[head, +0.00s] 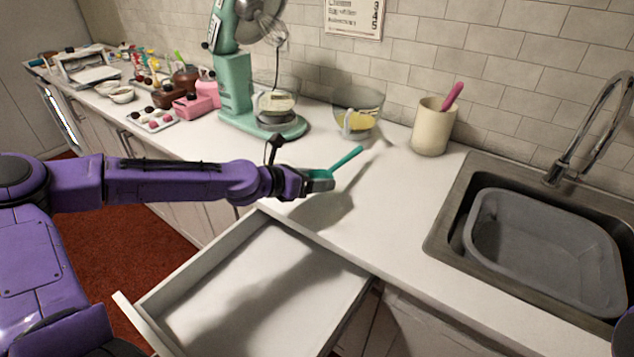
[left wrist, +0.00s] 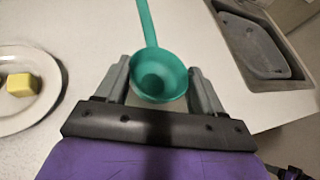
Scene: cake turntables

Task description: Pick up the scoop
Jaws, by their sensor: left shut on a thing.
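The scoop is teal, with a round bowl and a long thin handle. In the head view its handle (head: 346,158) sticks out up and to the right from my left gripper (head: 321,180), over the counter. In the left wrist view the scoop's bowl (left wrist: 158,78) sits between the two grey fingers of my left gripper, which is shut on it. The handle points away from the gripper. A shadow lies on the counter below, and the exact height of the scoop cannot be told. My right gripper is not in view.
An open, empty drawer (head: 262,283) juts out below the counter. A sink (head: 452,215) with a grey tub (head: 545,250) is at right. A cream crock (head: 432,128), glass bowl (head: 370,98) and green mixer (head: 236,85) stand behind. A plate (left wrist: 52,92) holds a yellow block (left wrist: 23,85).

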